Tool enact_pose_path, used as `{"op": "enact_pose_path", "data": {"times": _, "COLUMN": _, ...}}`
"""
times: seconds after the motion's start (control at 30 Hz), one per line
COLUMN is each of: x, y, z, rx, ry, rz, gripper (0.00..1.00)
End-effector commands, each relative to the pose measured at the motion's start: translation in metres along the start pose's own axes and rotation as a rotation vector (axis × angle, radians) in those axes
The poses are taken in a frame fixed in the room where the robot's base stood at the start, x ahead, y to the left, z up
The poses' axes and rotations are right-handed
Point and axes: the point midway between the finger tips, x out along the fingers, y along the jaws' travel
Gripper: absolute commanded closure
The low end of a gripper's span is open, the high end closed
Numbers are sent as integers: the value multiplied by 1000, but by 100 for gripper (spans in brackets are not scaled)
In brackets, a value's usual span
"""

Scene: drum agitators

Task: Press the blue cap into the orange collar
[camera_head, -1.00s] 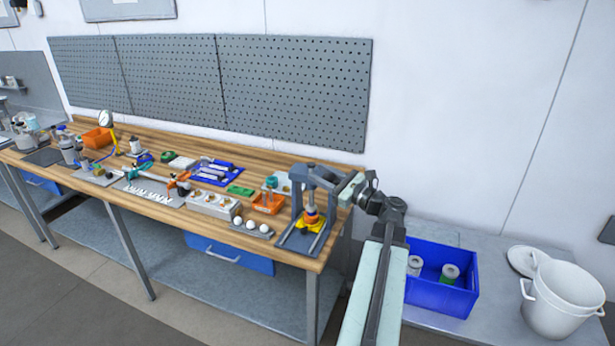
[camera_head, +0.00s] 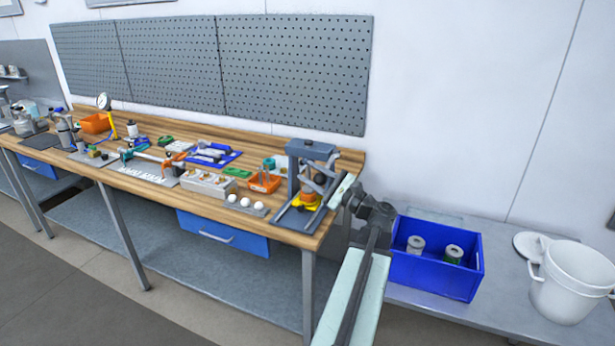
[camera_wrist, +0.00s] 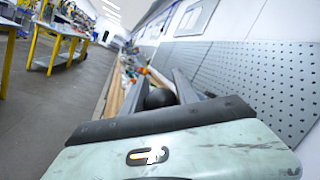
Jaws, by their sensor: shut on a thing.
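A grey press (camera_head: 296,170) stands at the right end of the wooden bench. The orange collar (camera_head: 308,197) sits low inside it on a yellow base (camera_head: 304,206). I cannot make out the blue cap; the press parts and my gripper cover the space above the collar. My gripper (camera_head: 324,184) is at the right front side of the press, close to its frame. In the wrist view, a dark round knob (camera_wrist: 160,98) lies between two grey bars just beyond my wrist, and my gripper is shut on it. The fingertips are too small and dark to see clearly.
Left of the press are an orange tray (camera_head: 264,183), several white balls on a grey plate (camera_head: 246,203) and a grey block tray (camera_head: 208,183). A blue bin (camera_head: 435,272) with two cans and a white bucket (camera_head: 572,280) stand on the lower table at right.

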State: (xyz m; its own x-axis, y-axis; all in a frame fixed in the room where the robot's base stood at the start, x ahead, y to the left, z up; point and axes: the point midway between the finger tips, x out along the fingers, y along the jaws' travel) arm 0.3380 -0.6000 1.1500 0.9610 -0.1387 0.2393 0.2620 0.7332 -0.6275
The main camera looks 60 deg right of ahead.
Motion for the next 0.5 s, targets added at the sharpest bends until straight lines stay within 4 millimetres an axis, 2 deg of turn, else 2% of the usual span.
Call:
{"op": "enact_pose_path", "data": {"times": 0.03, "x": -4, "y": 4, "z": -6, "rx": -2, "ry": 17, "rz": 12, "gripper": 100}}
{"op": "enact_pose_path", "data": {"times": 0.37, "x": -10, "y": 2, "z": -8, "rx": -2, "ry": 21, "rz": 7, "gripper": 100}}
{"op": "enact_pose_path", "data": {"times": 0.4, "x": -10, "y": 2, "z": -8, "rx": -2, "ry": 21, "rz": 7, "gripper": 62}}
{"op": "enact_pose_path", "data": {"times": 0.47, "x": -10, "y": 2, "z": -8, "rx": -2, "ry": 22, "rz": 5, "gripper": 45}}
{"op": "enact_pose_path", "data": {"times": 0.5, "x": -10, "y": 2, "z": -8, "rx": -2, "ry": 22, "rz": 4, "gripper": 44}}
